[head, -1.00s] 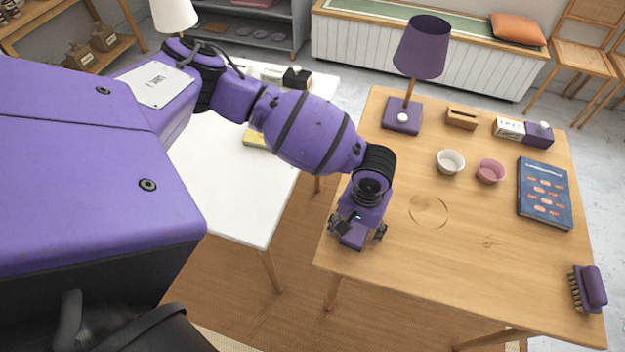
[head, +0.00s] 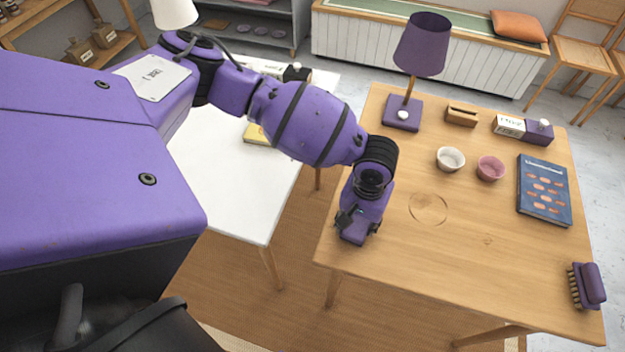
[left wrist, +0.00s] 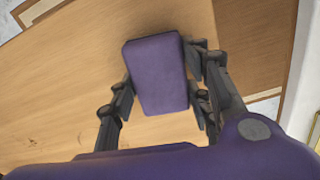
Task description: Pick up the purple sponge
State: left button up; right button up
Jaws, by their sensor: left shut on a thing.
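The purple sponge (left wrist: 157,72) is a block with rounded edges, seen in the left wrist view between the two fingers of my left gripper (left wrist: 160,100). The fingers are shut on its sides. In the head view my left gripper (head: 357,222) is at the front left edge of the wooden table (head: 450,265), pointing down. A purple block (head: 353,237) shows at its fingertips there. I cannot tell whether the sponge touches the table. My right gripper is not in view.
A purple lamp (head: 421,45), a white bowl (head: 451,158), a pink bowl (head: 490,168), a blue book (head: 543,190) and a purple brush (head: 588,285) stand on the table. A white table (head: 225,185) is at left. The wooden table's front middle is clear.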

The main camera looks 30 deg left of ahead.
pick_arm(q)
jog(key=s+r, duration=0.1)
jog(key=r, duration=0.1)
jog(key=s+r+p, duration=0.1)
jog(key=r, duration=0.2)
jog(key=s+a+r, duration=0.1)
jog(key=s+r, duration=0.1)
jog(key=shift+s+a+r, duration=0.1)
jog(key=shift+r, duration=0.15)
jog(key=s+a+r+p, duration=0.1)
jog(key=s+r, duration=0.3)
jog(key=s, duration=0.5)
jog(key=shift+s+a, duration=0.2)
jog(key=shift+a, duration=0.45)
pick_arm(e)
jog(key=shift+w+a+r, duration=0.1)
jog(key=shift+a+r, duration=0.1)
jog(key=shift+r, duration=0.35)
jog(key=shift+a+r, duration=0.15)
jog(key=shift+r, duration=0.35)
